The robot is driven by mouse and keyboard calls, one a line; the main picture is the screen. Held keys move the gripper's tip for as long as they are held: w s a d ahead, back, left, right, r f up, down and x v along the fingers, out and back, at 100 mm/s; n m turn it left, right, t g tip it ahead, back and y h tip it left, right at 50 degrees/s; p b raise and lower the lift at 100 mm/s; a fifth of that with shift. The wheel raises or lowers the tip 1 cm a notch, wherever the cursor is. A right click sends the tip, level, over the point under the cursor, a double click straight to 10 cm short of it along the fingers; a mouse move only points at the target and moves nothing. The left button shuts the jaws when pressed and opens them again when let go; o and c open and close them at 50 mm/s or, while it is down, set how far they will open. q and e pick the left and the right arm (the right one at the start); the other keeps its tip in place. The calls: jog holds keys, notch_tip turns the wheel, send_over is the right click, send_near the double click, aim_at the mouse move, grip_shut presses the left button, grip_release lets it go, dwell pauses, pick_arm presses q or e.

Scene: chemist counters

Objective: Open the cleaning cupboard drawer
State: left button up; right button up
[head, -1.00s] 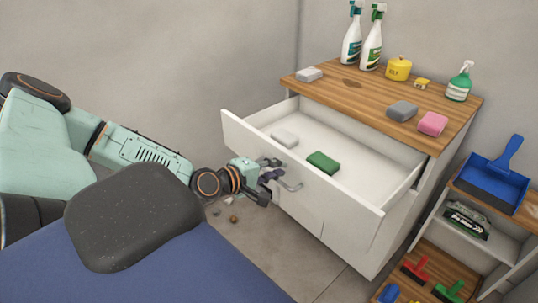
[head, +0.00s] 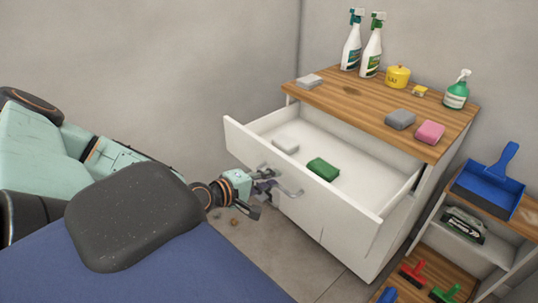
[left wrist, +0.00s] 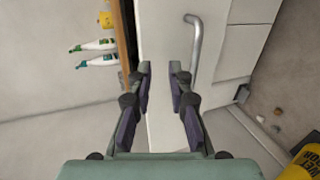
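My left gripper (head: 264,188) is in front of the panel, close to the handle. In the left wrist view the fingers (left wrist: 160,85) are apart with nothing between them. The handle (left wrist: 196,45) lies to the right of the fingers there, outside the gap. Whether a finger touches it cannot be told. My right gripper is not in view.
The wooden top (head: 350,100) carries spray bottles (head: 372,52), a yellow pot (head: 397,77) and sponges (head: 430,132). A shelf unit at the right holds a blue dustpan (head: 488,189) and brushes. Bare floor (head: 245,245) lies below the drawer; small debris is on it.

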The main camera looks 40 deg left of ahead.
pick_arm(q)
notch_tip(320, 180, down, 6)
jog(key=s+a+r+t+b, duration=0.1)
jog(key=s+a+b, duration=0.1)
jog(key=b, duration=0.2)
jog(key=shift+b+x, duration=3.75)
jog(key=shift+b, duration=0.55)
jog(key=shift+a+f, duration=0.15)
jog(key=shift+f, duration=0.05)
grip_shut()
jog(key=shift+y, duration=0.3)
